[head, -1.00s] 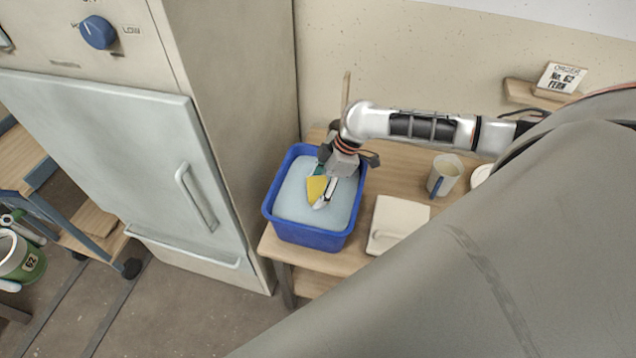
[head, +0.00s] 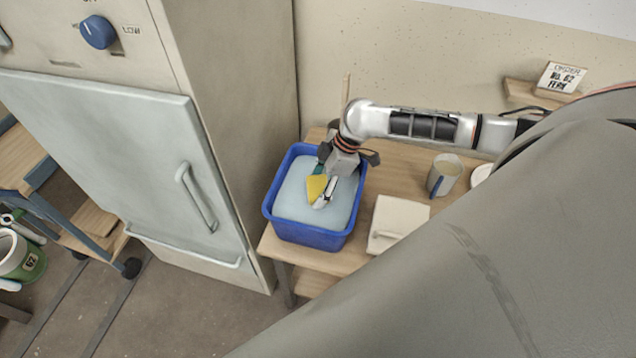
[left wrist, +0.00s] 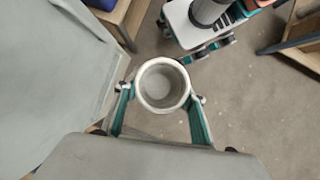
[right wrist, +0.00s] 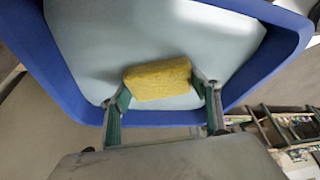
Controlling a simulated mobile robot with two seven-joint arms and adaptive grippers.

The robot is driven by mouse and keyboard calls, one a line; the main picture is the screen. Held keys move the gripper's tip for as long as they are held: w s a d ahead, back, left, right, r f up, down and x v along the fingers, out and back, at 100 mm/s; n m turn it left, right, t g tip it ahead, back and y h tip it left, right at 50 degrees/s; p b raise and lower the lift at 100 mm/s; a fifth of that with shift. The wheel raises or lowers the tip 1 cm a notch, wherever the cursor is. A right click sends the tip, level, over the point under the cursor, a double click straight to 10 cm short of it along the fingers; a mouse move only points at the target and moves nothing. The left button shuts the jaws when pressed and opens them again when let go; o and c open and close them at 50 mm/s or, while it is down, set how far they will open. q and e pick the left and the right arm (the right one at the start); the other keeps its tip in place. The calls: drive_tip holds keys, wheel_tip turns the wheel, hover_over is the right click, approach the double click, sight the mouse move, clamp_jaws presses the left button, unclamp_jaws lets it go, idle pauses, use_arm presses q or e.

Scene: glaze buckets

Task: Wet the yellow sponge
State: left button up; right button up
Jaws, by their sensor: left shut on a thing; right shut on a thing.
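The yellow sponge (head: 316,187) is between the fingers of my right gripper (head: 324,191), inside the blue tub (head: 309,236) of pale water (head: 295,203). The right wrist view shows the sponge (right wrist: 158,80) between both fingertips of this gripper (right wrist: 160,88), with the water behind it. The sponge is at or close to the water surface; how deep it sits I cannot tell. My left gripper (left wrist: 160,92) is shut on a round grey-rimmed bucket (left wrist: 163,108). In the head view this green and white bucket (head: 32,262) is at the far left edge, partly cut off.
The tub stands on a wooden table (head: 365,262) beside a large cabinet with a pale door (head: 125,165). A mug (head: 444,175) and a lidded cream box (head: 398,222) stand right of the tub. A wooden stick (head: 346,92) rises behind it. A wooden-shelved cart (head: 95,222) stands left.

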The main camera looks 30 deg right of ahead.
use_arm(q)
drive_tip(key=shift+r, duration=0.3)
use_arm(e)
wheel_tip(320, 180, up, 3)
drive_tip(key=shift+f, duration=0.15)
drive_tip(key=shift+r, duration=3.6)
